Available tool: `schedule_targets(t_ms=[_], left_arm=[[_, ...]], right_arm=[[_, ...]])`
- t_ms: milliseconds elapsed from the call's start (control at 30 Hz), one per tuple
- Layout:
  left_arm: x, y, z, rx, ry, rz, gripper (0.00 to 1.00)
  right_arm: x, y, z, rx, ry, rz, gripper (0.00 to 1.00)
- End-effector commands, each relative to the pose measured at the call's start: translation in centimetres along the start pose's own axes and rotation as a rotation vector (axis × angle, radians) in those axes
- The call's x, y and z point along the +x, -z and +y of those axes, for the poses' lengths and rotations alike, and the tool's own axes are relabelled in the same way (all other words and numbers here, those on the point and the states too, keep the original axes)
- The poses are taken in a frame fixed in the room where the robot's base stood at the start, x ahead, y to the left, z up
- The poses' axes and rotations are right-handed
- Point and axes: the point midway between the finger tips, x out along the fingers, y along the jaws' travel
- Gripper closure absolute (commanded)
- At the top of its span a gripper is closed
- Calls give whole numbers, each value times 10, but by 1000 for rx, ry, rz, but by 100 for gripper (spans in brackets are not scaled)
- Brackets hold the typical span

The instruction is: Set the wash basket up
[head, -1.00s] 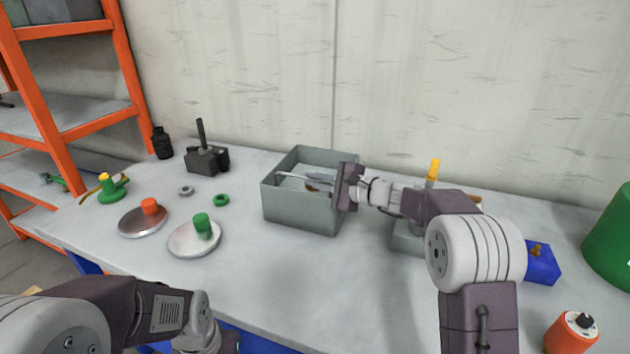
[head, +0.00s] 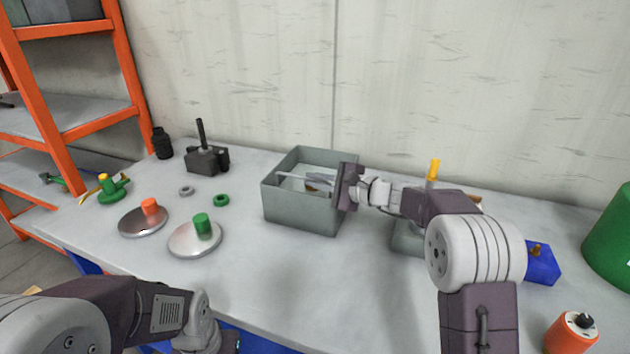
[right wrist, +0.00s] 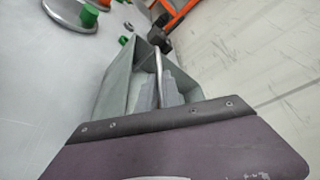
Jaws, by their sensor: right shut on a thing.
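An open grey rectangular box (head: 300,208) stands in the middle of the bench; I cannot tell whether it is the wash basket. My right gripper (head: 322,183) reaches in from the right over its right wall and is shut on a thin metal rod (head: 296,177). The rod crosses the inside of the box. In the right wrist view, the rod (right wrist: 158,68) runs between the two grey fingers (right wrist: 160,92). What it joins to is hidden. My left arm shows at the lower left; its gripper is out of view.
Left of the box lie two silver discs with an orange knob (head: 149,207) and a green knob (head: 202,224). A dark block with a lever (head: 207,158) stands behind. A blue block (head: 541,263) and orange cylinder (head: 572,331) lie right. The front middle is clear.

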Motion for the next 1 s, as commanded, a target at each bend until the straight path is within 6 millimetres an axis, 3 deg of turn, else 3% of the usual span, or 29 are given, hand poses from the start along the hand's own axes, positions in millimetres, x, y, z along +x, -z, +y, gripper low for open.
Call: schedule_targets(t_ms=[300,567,600,1000], left_arm=[[-30,3,1,0,0,0,60],[-27,3,0,0,0,0,60],[-27,3,0,0,0,0,60],[-27,3,0,0,0,0,60]], right_arm=[[-12,-27,-46,-8,12,-2,100],[-12,-27,-46,-8,14,-3,100],[-12,-27,-46,-8,14,-3,83],[-10,-25,-41,-4,6,-1,82]])
